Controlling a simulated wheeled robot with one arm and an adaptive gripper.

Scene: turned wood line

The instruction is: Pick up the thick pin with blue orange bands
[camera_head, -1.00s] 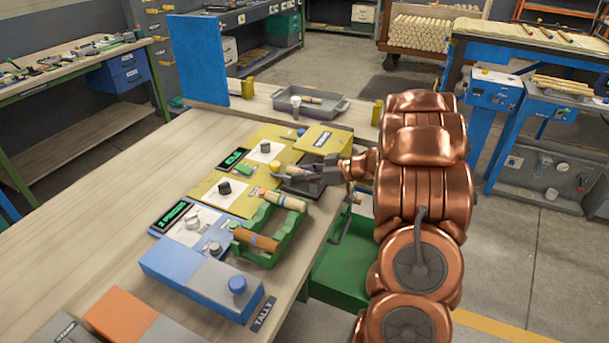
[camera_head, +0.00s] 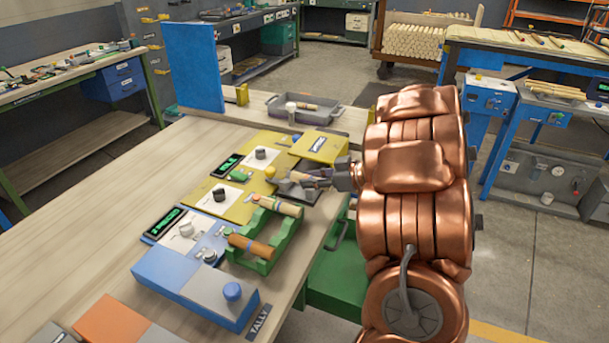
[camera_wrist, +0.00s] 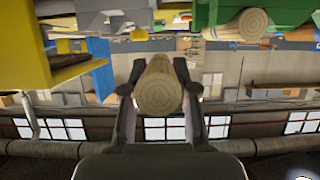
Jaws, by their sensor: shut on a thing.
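My gripper (camera_head: 312,180) is at the right edge of the bench, by the yellow station. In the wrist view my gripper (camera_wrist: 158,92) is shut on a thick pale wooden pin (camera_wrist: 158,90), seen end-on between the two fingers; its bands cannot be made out. Beside the gripper, the green rack (camera_head: 265,266) holds two pins lying down. One is a pale pin (camera_head: 278,206) with an orange-red band at its end. The other is a browner pin (camera_head: 250,246) with a blue band. A rack pin's end (camera_wrist: 250,22) shows at upper right in the wrist view.
A dark tray (camera_head: 290,192) lies under the gripper, beside the yellow box (camera_head: 322,146). A blue-grey box (camera_head: 196,289) stands in front of the rack. A grey bin (camera_head: 322,114) and blue panel (camera_head: 194,68) are farther back. The bench's left side is clear.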

